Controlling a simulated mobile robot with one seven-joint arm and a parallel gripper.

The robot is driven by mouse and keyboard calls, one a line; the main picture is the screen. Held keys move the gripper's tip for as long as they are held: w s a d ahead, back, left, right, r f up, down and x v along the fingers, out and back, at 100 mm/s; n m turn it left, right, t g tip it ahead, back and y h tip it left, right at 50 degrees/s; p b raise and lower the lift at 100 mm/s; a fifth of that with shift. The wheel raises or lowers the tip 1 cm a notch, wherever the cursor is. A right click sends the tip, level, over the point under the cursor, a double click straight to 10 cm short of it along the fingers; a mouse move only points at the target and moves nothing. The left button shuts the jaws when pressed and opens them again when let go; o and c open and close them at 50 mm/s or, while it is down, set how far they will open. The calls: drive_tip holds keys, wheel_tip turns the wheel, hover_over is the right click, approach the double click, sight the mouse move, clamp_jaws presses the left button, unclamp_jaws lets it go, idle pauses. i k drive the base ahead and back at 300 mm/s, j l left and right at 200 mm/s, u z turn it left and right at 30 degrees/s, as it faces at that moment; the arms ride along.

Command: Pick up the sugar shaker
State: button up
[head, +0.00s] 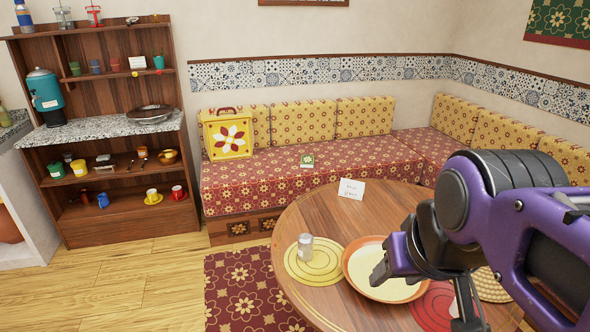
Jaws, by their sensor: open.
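A small shaker (305,247), which looks like the sugar shaker, stands upright on a round yellow placemat (295,270). It has a grey metallic top and a paler body. The placemat lies on the left part of the round wooden table (325,210). My gripper (420,288) is over the table, to the right of the shaker and apart from it. Its jaws are open, with nothing seen between them. One finger is in front of the orange-rimmed bowl, and my arm hides the table's right side.
An orange-rimmed bowl (361,259) with pale contents stands between the shaker and my gripper. A red placemat (430,308) is partly hidden. A corner bench (270,184) runs behind; a shelf unit (105,222) stands left.

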sight(305, 241)
drive_tip(key=j+z, duration=0.35)
drive_tip(key=j, duration=0.45)
drive_tip(key=i+j+z, duration=0.2)
drive_tip(key=j, duration=0.2)
drive_tip(key=j+z, duration=0.2)
drive_tip(key=j, duration=0.2)
drive_tip(key=i+j+z, duration=0.15)
drive_tip(key=j, duration=0.2)
drive_tip(key=i+j+z, duration=0.1)
drive_tip(key=j, duration=0.3)
drive_tip(key=i+j+z, duration=0.15)
drive_tip(key=j, duration=0.25)
drive_tip(key=i+j+z, duration=0.15)
drive_tip(key=j, duration=0.3)
drive_tip(key=k+j+u, duration=0.6)
drive_tip(key=i+l+z, duration=0.1)
drive_tip(key=i+z, duration=0.6)
